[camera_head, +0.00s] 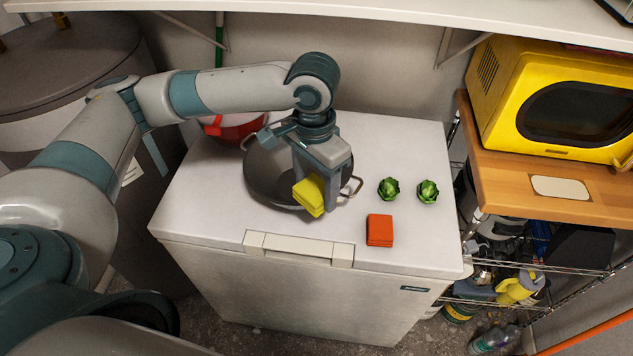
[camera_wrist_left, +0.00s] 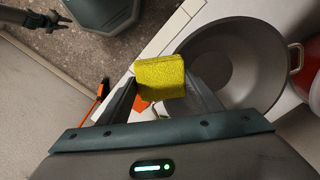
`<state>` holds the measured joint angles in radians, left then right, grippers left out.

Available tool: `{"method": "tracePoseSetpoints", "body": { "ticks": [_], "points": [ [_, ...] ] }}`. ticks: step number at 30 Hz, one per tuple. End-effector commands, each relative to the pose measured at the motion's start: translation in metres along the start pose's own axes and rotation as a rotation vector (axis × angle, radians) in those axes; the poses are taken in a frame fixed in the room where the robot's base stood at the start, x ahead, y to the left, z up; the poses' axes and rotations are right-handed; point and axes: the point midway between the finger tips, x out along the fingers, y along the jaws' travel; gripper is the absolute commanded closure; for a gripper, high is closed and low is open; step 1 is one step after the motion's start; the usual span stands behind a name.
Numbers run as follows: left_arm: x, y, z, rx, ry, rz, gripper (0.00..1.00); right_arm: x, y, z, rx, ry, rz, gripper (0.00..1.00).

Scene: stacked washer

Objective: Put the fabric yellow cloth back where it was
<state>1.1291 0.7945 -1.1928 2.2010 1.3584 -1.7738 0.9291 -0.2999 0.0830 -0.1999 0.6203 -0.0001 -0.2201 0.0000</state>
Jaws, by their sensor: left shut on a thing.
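The yellow cloth (camera_head: 310,196) is a small folded block. My left gripper (camera_head: 308,188) is shut on it and holds it over the front edge of the dark grey pan on the white chest. In the left wrist view the yellow cloth (camera_wrist_left: 160,77) sits between the two fingertips (camera_wrist_left: 162,92), with the pan (camera_wrist_left: 235,62) beside it. The gripper and cloth hide part of the pan (camera_head: 262,175) in the head view.
An orange folded cloth (camera_head: 380,230) and two green vegetables (camera_head: 389,189) (camera_head: 428,191) lie on the white chest (camera_head: 205,205) right of the pan. A red pot (camera_head: 232,128) stands behind the pan. A yellow microwave (camera_head: 500,85) stands on a wooden shelf at right. A wall shelf (camera_head: 400,18) runs above.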

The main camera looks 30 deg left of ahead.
Motion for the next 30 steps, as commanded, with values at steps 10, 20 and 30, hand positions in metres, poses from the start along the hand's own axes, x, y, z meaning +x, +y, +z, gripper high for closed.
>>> {"method": "tracePoseSetpoints", "body": {
  "ticks": [10, 20, 30],
  "points": [
    [0.000, 0.010, 0.015, -0.348, 0.000, -0.016, 0.62, 0.015, -0.004, 0.001, 0.002, 0.001, -0.004, 0.69],
    [-0.001, 0.011, 0.017, -0.397, -0.001, -0.018, 0.62, 0.015, -0.006, 0.000, 0.002, 0.001, -0.006, 0.69],
    [-0.001, 0.011, 0.017, -0.396, -0.001, -0.017, 0.62, 0.015, -0.006, 0.001, 0.002, 0.000, -0.006, 0.69]
  ]
}}
